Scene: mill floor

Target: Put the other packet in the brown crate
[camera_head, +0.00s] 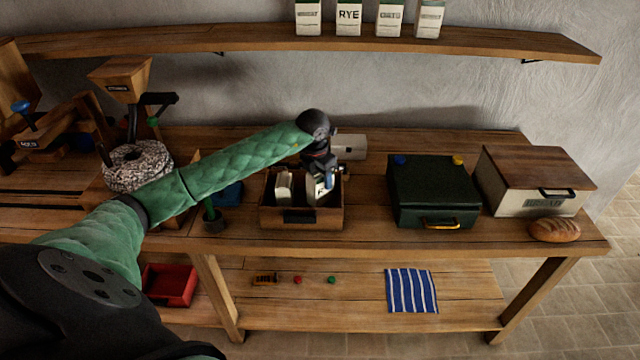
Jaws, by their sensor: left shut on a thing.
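The brown crate (273,219) stands on the workbench, left of the green box. One white packet (284,187) is inside it at the left. A second packet (318,190), white with a dark green part, is at the crate's right side, in the jaws of my left gripper (325,179). The gripper is shut on this packet and points down over the crate. The packet is at least partly within the crate walls; whether it touches the bottom is hidden. My right gripper is not in view.
A dark green box (432,190) and a cream bin with a wooden lid (532,182) stand to the right, near a bread loaf (554,230). A white object (350,147) lies behind the crate. Several packets, one marked RYE (348,18), stand on the upper shelf. A millstone (138,167) is left.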

